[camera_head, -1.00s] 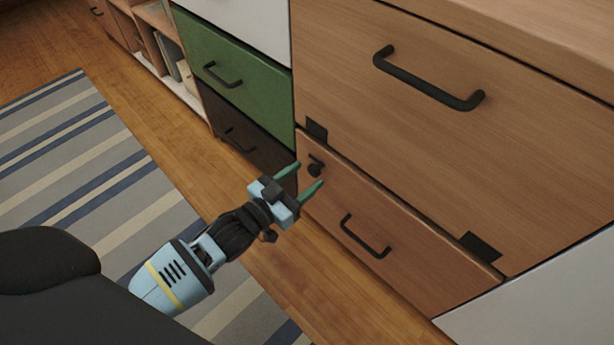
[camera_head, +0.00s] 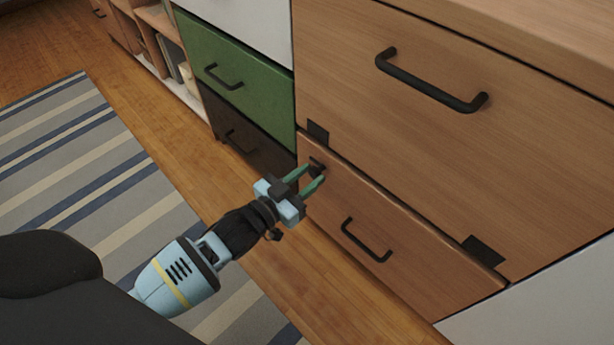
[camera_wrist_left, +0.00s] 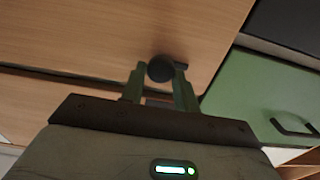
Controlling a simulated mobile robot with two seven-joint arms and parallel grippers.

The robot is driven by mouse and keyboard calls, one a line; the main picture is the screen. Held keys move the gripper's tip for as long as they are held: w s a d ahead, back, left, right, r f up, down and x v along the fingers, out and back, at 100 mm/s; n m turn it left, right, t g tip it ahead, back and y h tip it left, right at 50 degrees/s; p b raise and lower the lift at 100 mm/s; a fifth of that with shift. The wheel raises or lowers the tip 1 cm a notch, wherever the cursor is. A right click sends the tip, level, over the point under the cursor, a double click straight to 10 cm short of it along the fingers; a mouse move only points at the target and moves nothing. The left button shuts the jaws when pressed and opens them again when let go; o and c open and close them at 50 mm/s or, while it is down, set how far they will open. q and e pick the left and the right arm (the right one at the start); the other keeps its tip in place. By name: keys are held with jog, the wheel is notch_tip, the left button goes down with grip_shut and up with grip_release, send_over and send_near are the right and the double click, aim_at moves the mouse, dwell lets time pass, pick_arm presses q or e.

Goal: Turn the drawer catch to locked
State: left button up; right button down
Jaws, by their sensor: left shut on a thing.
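The drawer catch (camera_head: 317,167) is a small dark knob at the upper left of the low wooden drawer's front (camera_head: 410,250). In the left wrist view the catch (camera_wrist_left: 161,68) shows as a round dark knob between the fingertips, with a short dark piece to its right. My left gripper (camera_head: 309,177) has its green fingers shut on the catch; it also shows in the left wrist view (camera_wrist_left: 158,80). Part of the catch is hidden by the fingers. My right gripper is not in view.
A black handle (camera_head: 366,240) sits on the low drawer, right of the catch. A larger wooden drawer with a long handle (camera_head: 430,82) is above. Green (camera_head: 240,75) and dark drawers stand left. A striped rug (camera_head: 75,150) lies on the wood floor.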

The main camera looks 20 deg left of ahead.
pick_arm(q)
jog(key=shift+m, duration=0.3)
jog(key=shift+r+m+p, duration=0.1)
jog(key=shift+m+p, duration=0.5)
jog(key=shift+p, duration=0.15)
jog(key=m+p, duration=0.1)
jog(key=m, duration=0.1)
jog(key=shift+m, duration=0.3)
jog(key=m+p, duration=0.1)
jog(key=m, duration=0.3)
jog(key=shift+d+m, duration=0.1)
jog(key=shift+m, duration=0.2)
jog(key=shift+s+f+m+p, duration=0.1)
jog(key=shift+f+m+p, duration=0.2)
jog(key=shift+m, duration=0.6)
jog(key=m, duration=0.6)
jog(key=shift+m, duration=0.4)
